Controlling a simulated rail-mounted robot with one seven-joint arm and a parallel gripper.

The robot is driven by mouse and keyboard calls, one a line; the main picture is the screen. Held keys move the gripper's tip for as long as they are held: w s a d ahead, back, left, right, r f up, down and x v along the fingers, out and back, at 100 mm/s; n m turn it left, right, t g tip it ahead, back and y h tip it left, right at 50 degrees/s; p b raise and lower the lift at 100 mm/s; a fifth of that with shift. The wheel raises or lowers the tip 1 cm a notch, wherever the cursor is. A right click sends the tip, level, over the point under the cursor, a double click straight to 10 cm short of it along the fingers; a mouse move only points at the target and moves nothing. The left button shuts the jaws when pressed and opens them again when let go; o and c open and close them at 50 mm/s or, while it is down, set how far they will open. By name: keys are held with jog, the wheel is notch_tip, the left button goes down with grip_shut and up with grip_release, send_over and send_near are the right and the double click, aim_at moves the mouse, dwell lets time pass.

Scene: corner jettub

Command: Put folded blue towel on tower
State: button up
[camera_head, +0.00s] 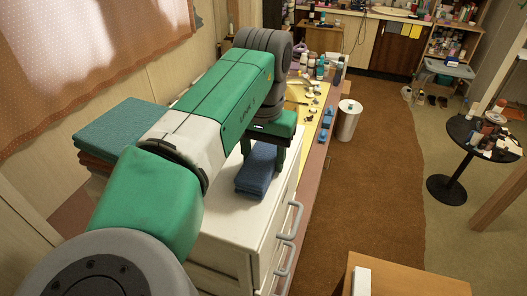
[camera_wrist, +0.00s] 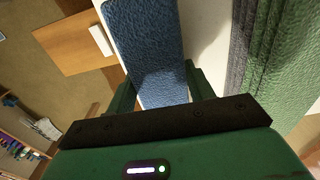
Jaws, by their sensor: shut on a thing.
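The folded blue towel (camera_head: 257,170) is between the fingers of my gripper (camera_head: 263,152), over the white cabinet top near its right edge. I cannot tell whether its underside touches the top. In the wrist view the blue towel (camera_wrist: 148,45) runs up and away from between the fingers of my gripper (camera_wrist: 163,82), which are shut on it. A stack of folded towels (camera_head: 118,125), teal on top and brown below, stands at the left beyond my arm. My arm hides part of this stack. I see nothing else clearly identifiable as a tower.
The white cabinet (camera_head: 225,222) has grey handles on its right side. A yellow counter (camera_head: 318,112) with bottles and small items continues behind it. A round black table (camera_head: 486,137) is at the right. The brown floor (camera_head: 375,190) between is clear.

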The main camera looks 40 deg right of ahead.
aim_at(263, 155)
jog(key=shift+f, duration=0.15)
jog(key=o, duration=1)
notch_tip(263, 155, up, 12)
jog(key=shift+r+b, duration=0.15)
jog(key=shift+b, duration=0.2)
